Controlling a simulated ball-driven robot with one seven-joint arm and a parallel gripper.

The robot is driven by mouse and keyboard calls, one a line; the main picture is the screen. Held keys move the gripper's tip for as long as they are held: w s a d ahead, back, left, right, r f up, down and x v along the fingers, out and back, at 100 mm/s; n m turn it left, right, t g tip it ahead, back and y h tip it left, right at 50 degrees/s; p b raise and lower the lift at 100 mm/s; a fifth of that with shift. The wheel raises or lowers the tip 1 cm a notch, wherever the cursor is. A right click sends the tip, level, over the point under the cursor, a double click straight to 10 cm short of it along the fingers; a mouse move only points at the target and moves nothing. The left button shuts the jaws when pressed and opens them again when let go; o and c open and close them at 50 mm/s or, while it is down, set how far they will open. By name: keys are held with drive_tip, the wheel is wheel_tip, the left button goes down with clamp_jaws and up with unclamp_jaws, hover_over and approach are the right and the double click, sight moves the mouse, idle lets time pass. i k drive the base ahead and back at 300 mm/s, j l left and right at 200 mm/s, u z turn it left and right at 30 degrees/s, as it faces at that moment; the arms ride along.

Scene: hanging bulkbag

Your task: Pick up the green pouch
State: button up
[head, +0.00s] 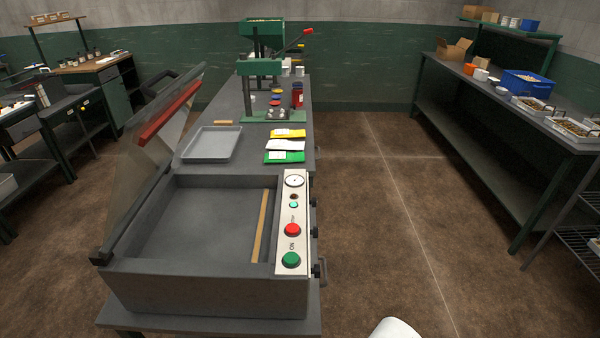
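The green pouch (284,156) lies flat on the middle workbench, behind the open vacuum sealer. It is the nearest of a short row of pouches. A white pouch (285,145) lies just behind it, and a yellow pouch (288,133) lies behind that. The pouches lie close together, and I cannot tell whether they touch. A white rounded part at the bottom edge seems to be part of my own body. My gripper is not in view.
The vacuum sealer (130,287) fills the bench's near end, its clear lid (150,165) raised on the left. A grey tray (239,146) lies left of the pouches. A green lever press (262,68) stands behind. Open floor (385,225) lies right of the bench.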

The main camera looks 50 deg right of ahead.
sight(276, 156)
drive_tip(key=i+l+z, duration=0.1)
drive_tip(key=z, duration=1.6)
drive_tip(key=i+l+z, duration=0.2)
drive_tip(key=i, duration=1.5)
drive_tip(key=i+j, duration=0.1)
drive_tip(key=i, duration=1.75)
drive_tip(key=i+u, duration=0.15)
drive_tip(key=i, duration=0.3)
drive_tip(key=i+l+u, duration=0.2)
drive_tip(key=i, duration=0.25)
drive_tip(key=i+l+u, duration=0.15)
drive_tip(key=i, duration=0.3)
drive_tip(key=u, duration=2)
